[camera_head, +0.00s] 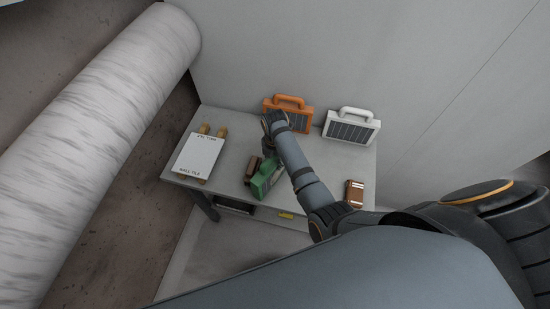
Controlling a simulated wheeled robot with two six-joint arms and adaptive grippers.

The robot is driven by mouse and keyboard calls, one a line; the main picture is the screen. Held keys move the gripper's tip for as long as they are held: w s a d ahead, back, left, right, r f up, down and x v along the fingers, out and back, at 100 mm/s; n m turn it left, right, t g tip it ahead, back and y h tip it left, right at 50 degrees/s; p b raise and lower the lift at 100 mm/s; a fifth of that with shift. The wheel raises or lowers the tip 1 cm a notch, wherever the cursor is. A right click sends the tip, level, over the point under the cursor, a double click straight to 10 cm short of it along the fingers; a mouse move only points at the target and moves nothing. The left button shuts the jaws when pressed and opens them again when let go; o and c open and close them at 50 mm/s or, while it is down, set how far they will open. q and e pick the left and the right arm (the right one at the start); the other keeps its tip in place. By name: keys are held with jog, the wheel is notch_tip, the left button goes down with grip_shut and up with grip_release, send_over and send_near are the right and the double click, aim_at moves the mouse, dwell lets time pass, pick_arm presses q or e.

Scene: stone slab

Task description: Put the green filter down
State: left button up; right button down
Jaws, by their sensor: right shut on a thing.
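The green filter (262,183) is a boxy case, tilted in the picture, over the front middle of the grey table (228,187). My right gripper (268,148) is at its upper end and shut on it. My right forearm hides part of the grip and of the filter's right side. I cannot tell whether the filter's base touches the tabletop. My left gripper is not in view.
An orange filter (298,121) and a white filter (350,129) stand at the table's back by the wall. A white labelled board (199,155) lies at the left. A brown item (251,168) is beside the green filter; a brown box (354,192) is at the right.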

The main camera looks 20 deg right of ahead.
jog(key=shift+d, duration=0.1)
jog(key=c, duration=0.8)
grip_release()
jog(key=shift+f, duration=0.15)
jog(key=shift+c, duration=0.2)
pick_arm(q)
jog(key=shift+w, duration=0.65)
pick_arm(e)
jog(key=shift+r, duration=0.2)
notch_tip(320, 180, up, 11)
jog(key=b, duration=0.3)
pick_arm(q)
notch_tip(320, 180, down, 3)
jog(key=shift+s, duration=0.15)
pick_arm(e)
jog(key=shift+r, duration=0.45)
